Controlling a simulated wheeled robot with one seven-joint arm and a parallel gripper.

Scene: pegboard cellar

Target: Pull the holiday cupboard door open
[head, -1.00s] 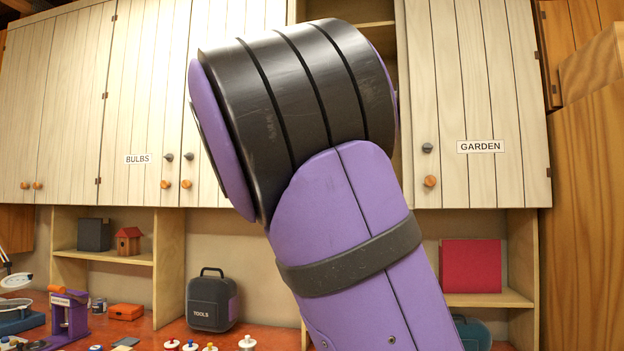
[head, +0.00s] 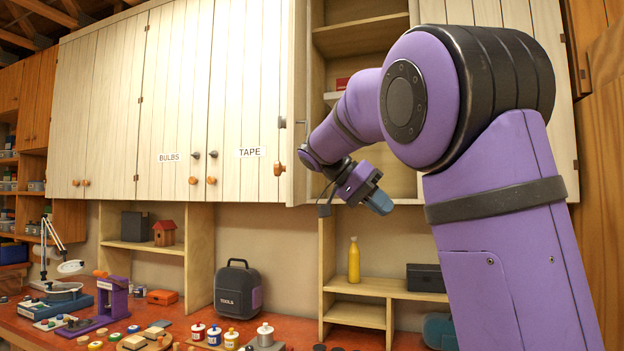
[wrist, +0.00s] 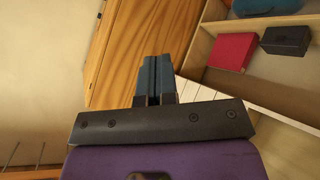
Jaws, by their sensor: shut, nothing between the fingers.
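No label reading HOLIDAY shows in either view. In the head view a pale cupboard door (head: 297,80) stands open, seen nearly edge-on, just right of the TAPE door (head: 245,90). Its face and any label on it cannot be read. Right of it the open cupboard (head: 350,40) shows shelves and a small red item. My arm hides part of the cupboards at right.
The BULBS door (head: 170,100) is closed at left. Below are a yellow bottle (head: 354,260), a dark box (head: 426,277) and a tool case (head: 237,288). The wrist view shows a red box (wrist: 232,52) on a shelf. The bench's left part holds several small items.

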